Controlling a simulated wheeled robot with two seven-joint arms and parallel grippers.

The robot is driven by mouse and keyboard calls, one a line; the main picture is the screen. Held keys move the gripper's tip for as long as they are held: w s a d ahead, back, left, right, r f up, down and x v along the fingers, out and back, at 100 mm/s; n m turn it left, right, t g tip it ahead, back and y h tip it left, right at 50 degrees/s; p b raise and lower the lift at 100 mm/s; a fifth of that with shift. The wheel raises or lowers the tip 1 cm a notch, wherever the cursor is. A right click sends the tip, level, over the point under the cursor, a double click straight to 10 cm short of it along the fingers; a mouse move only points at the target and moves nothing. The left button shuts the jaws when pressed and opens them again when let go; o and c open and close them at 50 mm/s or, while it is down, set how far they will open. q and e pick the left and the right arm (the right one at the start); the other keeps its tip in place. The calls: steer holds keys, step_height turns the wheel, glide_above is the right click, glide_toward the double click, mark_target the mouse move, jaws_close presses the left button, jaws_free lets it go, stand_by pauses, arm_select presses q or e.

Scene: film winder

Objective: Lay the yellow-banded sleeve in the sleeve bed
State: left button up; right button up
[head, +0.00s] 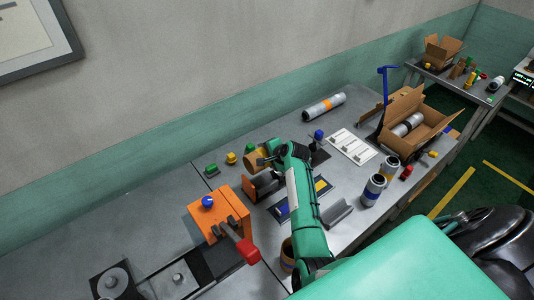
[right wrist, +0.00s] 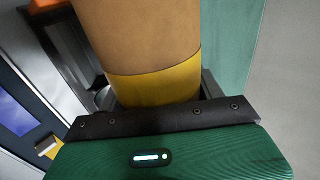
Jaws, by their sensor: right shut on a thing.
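The yellow-banded sleeve is a brown cardboard tube (head: 254,158) with a yellow band, which fills the top of the right wrist view (right wrist: 140,40). My right gripper (head: 266,159) is shut on it near the banded end and holds it over the back of the bench. Just below it in the head view is a dark grey holder with an orange end plate (head: 250,189). A grey open trough (head: 337,213) lies to the right of my arm. I cannot tell for sure which of these is the sleeve bed. My left gripper is not in view.
An orange machine (head: 215,215) with a blue knob and a red handle stands at left. Green and yellow buttons (head: 231,158) line the back. A blue and yellow panel (head: 320,186), silver cans (head: 374,188) and an open carton (head: 420,118) are at right.

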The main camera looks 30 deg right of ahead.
steer(key=shift+f+b, duration=2.55)
steer(key=shift+f, duration=1.4)
steer(key=shift+p, duration=0.3)
steer(key=shift+f, duration=0.15)
